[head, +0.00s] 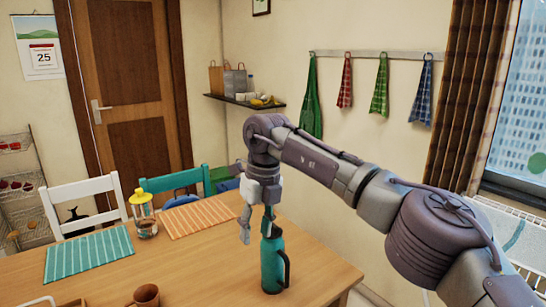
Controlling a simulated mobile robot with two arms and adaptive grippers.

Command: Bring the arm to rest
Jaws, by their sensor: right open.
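My right arm reaches in from the right and bends down over the wooden table (200,262). My right gripper (256,222) hangs at its end, open, with its fingers pointing down. A teal bottle with a dark handle (271,264) stands upright on the table just below the gripper. The gripper overlaps the top of the bottle in the picture, and I cannot tell whether they touch. My left gripper is not in view.
A lantern with a yellow top (143,217) stands between a teal striped mat (88,255) and an orange striped mat (196,218). A brown cup (146,295) is at the near edge. White (82,190) and teal (175,181) chairs stand behind. Table right of the bottle is clear.

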